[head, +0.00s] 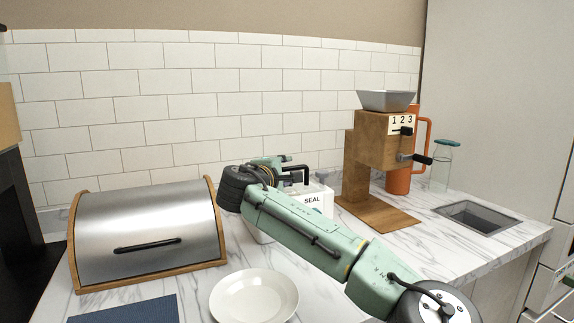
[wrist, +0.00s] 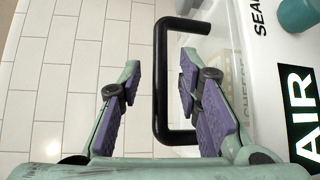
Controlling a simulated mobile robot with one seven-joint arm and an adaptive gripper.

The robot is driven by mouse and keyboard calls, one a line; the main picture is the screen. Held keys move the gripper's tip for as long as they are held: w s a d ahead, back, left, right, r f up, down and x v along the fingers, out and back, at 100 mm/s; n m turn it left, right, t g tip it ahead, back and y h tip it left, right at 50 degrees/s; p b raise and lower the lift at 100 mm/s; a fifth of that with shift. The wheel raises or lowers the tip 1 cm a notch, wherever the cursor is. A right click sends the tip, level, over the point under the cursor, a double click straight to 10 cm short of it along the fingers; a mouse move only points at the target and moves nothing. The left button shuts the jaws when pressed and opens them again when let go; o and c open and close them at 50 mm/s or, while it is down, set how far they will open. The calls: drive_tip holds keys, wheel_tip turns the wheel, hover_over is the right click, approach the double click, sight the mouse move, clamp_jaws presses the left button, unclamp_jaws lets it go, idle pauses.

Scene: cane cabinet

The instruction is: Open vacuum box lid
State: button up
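The vacuum box (head: 318,187) is white with a "SEAL" label and stands on the counter behind my arm, which hides much of it. In the wrist view its side carries large "AIR" lettering (wrist: 300,112), and a see-through part beside this shows faint "CHEESE" lettering. A black C-shaped handle (wrist: 160,115) sticks out from the box; it also shows in the head view (head: 303,170). My gripper (wrist: 160,78) is open, with one purple-padded finger on each side of the handle bar and a gap on both sides. I cannot tell how the lid sits.
A steel bread box (head: 150,225) with a wooden frame stands at the left. A white plate (head: 254,298) lies in front, near a blue mat (head: 125,309).

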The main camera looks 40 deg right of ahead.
drive_tip(key=shift+w+d+f, duration=0.1)
drive_tip(key=shift+w+d, duration=0.15)
drive_tip(key=shift+d, duration=0.2)
clamp_jaws()
idle(0.6)
